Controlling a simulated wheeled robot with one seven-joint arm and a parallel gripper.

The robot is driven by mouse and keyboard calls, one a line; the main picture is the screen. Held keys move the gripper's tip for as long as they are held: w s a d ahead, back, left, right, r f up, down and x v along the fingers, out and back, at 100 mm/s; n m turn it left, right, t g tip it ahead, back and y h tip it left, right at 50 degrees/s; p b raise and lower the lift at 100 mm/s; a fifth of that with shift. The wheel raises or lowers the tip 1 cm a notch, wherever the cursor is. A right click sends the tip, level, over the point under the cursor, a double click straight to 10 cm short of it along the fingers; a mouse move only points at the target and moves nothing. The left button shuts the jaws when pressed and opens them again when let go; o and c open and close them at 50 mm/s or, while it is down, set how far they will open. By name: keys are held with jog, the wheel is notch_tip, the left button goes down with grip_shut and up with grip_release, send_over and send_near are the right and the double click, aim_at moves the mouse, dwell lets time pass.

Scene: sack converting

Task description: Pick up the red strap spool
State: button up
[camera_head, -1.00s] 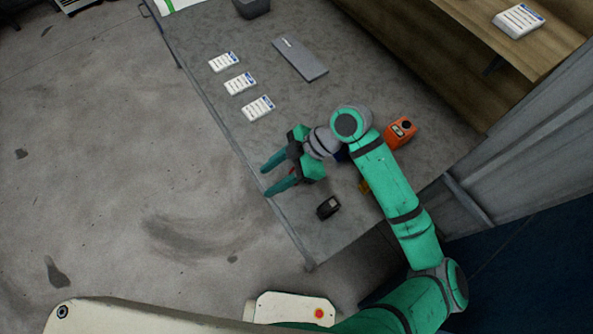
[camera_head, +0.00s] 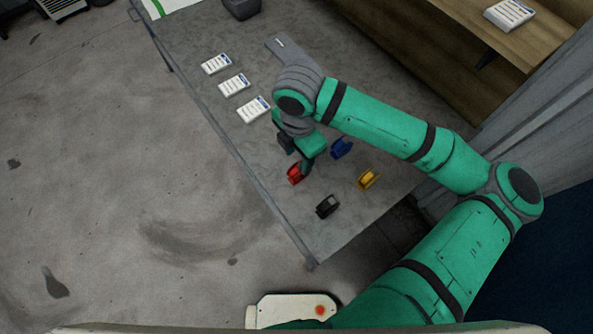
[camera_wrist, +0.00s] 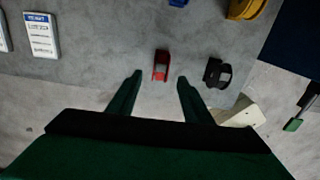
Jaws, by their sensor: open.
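The red strap spool (camera_head: 295,174) stands on the grey table, close to its left edge in the head view. In the wrist view the red spool (camera_wrist: 161,66) lies ahead of my fingertips, roughly centred between them and not touching them. My gripper (camera_wrist: 158,80) is open and empty. In the head view my gripper (camera_head: 299,160) is over the table just above the red spool, and the arm partly hides its fingers.
A black spool (camera_head: 327,206), a yellow spool (camera_head: 368,179) and a blue spool (camera_head: 341,148) stand near the red one. White labelled packs (camera_head: 234,84) lie along the table's left side. A grey flat box (camera_head: 283,46) is partly behind my arm.

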aim_at(299, 167)
jog(key=shift+s+f, duration=0.1)
jog(key=shift+f, duration=3.4)
grip_shut()
